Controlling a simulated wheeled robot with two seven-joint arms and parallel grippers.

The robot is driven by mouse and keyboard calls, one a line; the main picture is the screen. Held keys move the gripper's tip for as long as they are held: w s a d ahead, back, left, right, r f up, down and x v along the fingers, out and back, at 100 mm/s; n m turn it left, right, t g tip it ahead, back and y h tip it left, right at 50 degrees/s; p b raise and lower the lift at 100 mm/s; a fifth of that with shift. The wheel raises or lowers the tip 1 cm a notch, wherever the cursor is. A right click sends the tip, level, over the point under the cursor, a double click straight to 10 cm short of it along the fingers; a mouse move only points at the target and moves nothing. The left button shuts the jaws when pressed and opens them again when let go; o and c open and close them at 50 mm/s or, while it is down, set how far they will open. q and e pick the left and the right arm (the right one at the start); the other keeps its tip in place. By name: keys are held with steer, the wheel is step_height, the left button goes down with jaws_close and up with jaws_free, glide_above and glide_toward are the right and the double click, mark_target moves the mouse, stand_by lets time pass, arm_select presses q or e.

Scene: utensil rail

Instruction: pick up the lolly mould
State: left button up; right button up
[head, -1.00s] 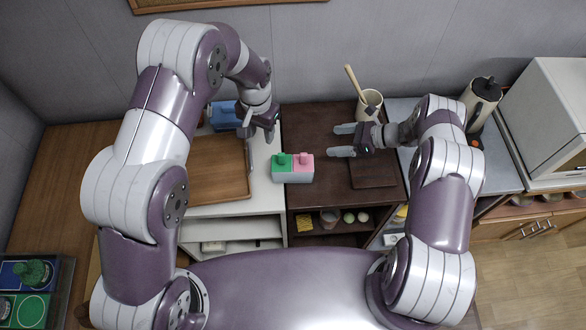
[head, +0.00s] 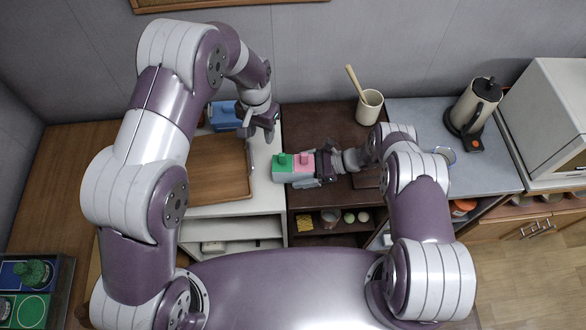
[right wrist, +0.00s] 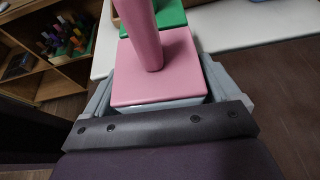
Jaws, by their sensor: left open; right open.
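The lolly mould (head: 281,174) is a small grey block with a green lid part and a pink lid part, each with a stick-like handle. It stands on the counter near the seam between the white and dark brown units. My right gripper (head: 306,168) is open, reaching in from the right, with its fingers on either side of the pink end. In the right wrist view the pink part (right wrist: 158,75) sits between the two grey fingers, and the green part (right wrist: 170,15) is beyond it. Whether the fingers touch it, I cannot tell. My left gripper (head: 262,132) is open and empty, above the white unit.
A wooden tray (head: 218,190) lies left of the mould, with a blue container (head: 225,114) behind it. A cream utensil cup (head: 369,107) stands at the back of the brown top. A kettle (head: 474,106) stands farther right. The brown top behind the mould is clear.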

mark_target(302, 155)
steer(key=c, duration=0.9)
steer(key=shift+r, duration=0.1)
steer(key=shift+c, duration=0.2)
step_height(302, 155, up, 9)
steer(key=shift+r, duration=0.1)
step_height(302, 155, down, 9)
steer(key=shift+w+d+r, duration=0.1)
steer(key=shift+w, duration=0.05)
steer(key=shift+f, duration=0.25)
stand_by(0.3)
steer(key=shift+o, duration=0.4)
steer(key=shift+c, duration=0.9)
arm_select(q)
steer(key=shift+c, duration=0.6)
